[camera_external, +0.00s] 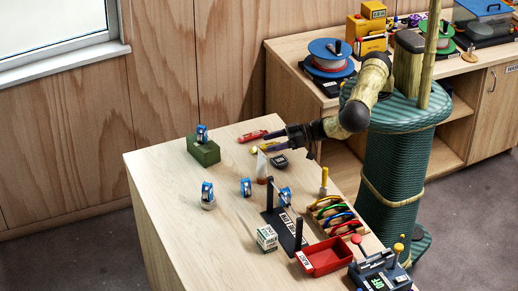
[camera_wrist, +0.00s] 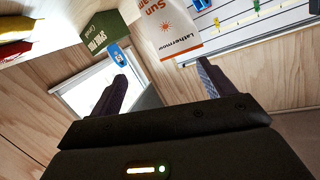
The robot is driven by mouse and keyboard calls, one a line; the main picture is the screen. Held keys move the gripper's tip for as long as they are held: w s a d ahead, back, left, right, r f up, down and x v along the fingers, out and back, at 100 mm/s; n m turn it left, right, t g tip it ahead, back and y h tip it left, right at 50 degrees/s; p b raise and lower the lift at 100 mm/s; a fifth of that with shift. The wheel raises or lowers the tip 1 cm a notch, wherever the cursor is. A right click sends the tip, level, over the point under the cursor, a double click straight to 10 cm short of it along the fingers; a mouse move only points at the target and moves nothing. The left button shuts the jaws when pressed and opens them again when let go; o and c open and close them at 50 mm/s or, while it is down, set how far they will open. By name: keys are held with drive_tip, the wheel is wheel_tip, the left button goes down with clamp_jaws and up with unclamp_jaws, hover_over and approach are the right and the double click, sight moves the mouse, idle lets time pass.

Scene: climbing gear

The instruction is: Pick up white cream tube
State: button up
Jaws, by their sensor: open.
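The white cream tube (camera_external: 261,167) stands upright on the light wooden table, near my gripper. In the wrist view the tube (camera_wrist: 168,32) shows orange lettering and a sun mark. My gripper (camera_external: 272,141) reaches in from the right above the table, roughly level and pointing left. In the wrist view my gripper (camera_wrist: 162,72) is open and empty, with two dark fingers apart. The tube appears ahead of the fingers, nearer the right fingertip, and not between them.
A red tool (camera_external: 252,136) and a yellow one (camera_external: 268,146) lie behind. A green box (camera_external: 203,150) carries a blue item. A black rack (camera_external: 285,228) and red tray (camera_external: 325,257) are in front. The table's left front is clear.

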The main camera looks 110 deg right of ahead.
sight(262, 167)
drive_tip(key=n+t+y, duration=0.1)
drive_tip(key=n+y, duration=0.1)
drive_tip(key=f+n+t+y+b, duration=0.1)
drive_tip(key=n+y, duration=0.1)
drive_tip(key=a+n+y+b, duration=0.1)
drive_tip(key=n, duration=0.2)
drive_tip(key=shift+s+a+f+t+y, duration=0.1)
drive_tip(key=shift+s+f+t+y, duration=0.1)
drive_tip(key=shift+s+t+y, duration=0.2)
drive_tip(key=shift+w+a+b, duration=0.1)
drive_tip(key=shift+w+b, duration=1)
drive_tip(key=shift+b, duration=0.2)
